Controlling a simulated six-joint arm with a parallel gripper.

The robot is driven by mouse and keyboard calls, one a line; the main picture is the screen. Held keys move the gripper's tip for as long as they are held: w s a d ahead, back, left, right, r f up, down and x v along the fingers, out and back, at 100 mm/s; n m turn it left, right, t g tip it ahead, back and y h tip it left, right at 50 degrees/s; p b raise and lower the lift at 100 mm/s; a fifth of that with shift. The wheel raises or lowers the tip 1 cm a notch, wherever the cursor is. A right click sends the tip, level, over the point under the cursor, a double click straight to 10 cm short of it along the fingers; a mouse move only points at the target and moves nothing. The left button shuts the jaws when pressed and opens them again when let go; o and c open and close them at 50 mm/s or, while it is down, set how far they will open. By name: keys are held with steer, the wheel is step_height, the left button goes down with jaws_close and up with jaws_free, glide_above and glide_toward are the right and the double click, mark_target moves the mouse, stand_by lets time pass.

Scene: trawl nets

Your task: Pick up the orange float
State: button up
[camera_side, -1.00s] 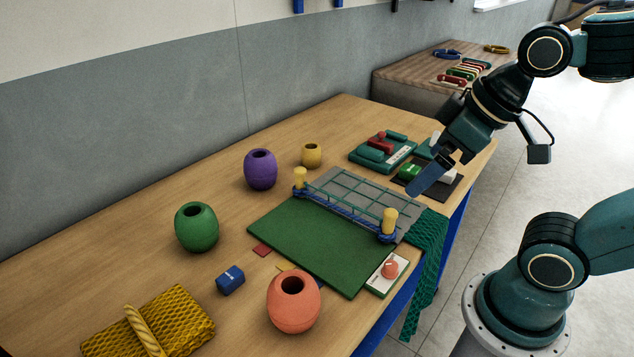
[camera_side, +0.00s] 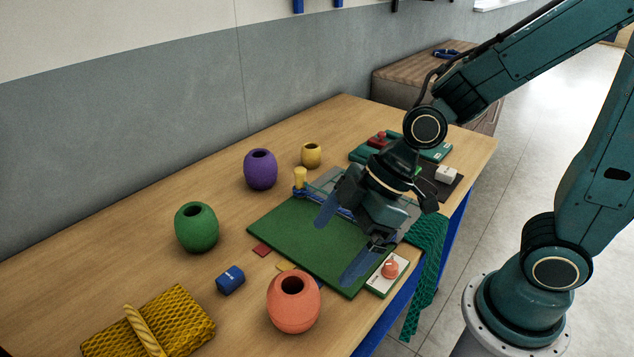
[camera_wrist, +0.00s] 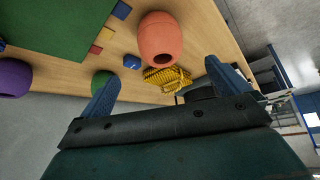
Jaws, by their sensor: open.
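The orange float (camera_side: 294,303) is a barrel-shaped, salmon-orange piece with a dark hole in its top. It stands upright near the table's front edge in the side view. It also shows in the wrist view (camera_wrist: 158,42), ahead of and between my fingers. My gripper (camera_side: 340,248) has its blue fingers spread wide over the green mat, above and to the right of the float, holding nothing. In the wrist view my gripper (camera_wrist: 160,88) has an empty gap between its fingers.
A green float (camera_side: 197,228), purple float (camera_side: 260,170) and small yellow float (camera_side: 311,154) stand toward the wall. A blue block (camera_side: 230,280) and yellow net bundle (camera_side: 180,318) lie left of the orange float. The green mat (camera_side: 290,238) and a card (camera_side: 378,281) lie to its right.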

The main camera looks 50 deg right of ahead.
mark_target(308, 280)
steer(key=shift+a+f, duration=0.1)
steer(key=shift+x, duration=4.05)
steer(key=shift+x, duration=2.75)
steer(key=shift+c, duration=0.2)
steer(key=c, duration=1)
steer(key=shift+w, duration=0.1)
step_height(308, 280, up, 20)
steer(key=shift+r, duration=0.1)
